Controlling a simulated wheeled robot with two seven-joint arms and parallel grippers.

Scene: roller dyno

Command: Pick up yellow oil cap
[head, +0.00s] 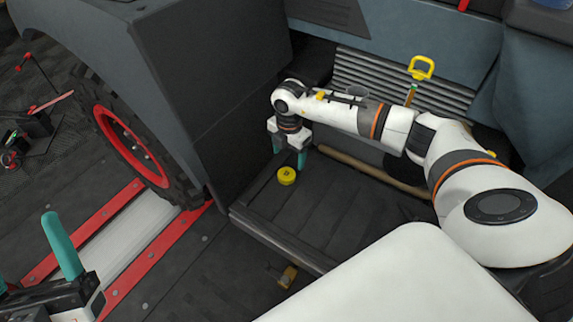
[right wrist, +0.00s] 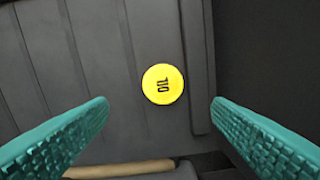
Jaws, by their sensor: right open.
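The yellow oil cap (head: 287,176) lies on a dark ribbed tray floor in the head view. In the right wrist view the cap (right wrist: 162,84) shows from above, round with "OIL" on its top, near the middle of the picture. My right gripper (head: 289,159) points down just above and behind the cap. Its two teal fingers are wide apart in the right wrist view (right wrist: 161,125), with the cap beyond the gap and nothing between them. My left gripper (head: 66,247) shows only in part at the lower left, with one teal finger upright; its other finger is not clear.
A dark box-like wall (head: 215,95) stands close left of my right gripper. A tan rod (head: 365,170) lies along the tray's back. A yellow-handled dipstick (head: 421,68) stands at the back right. A wheel with a red rim (head: 130,146) is at left.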

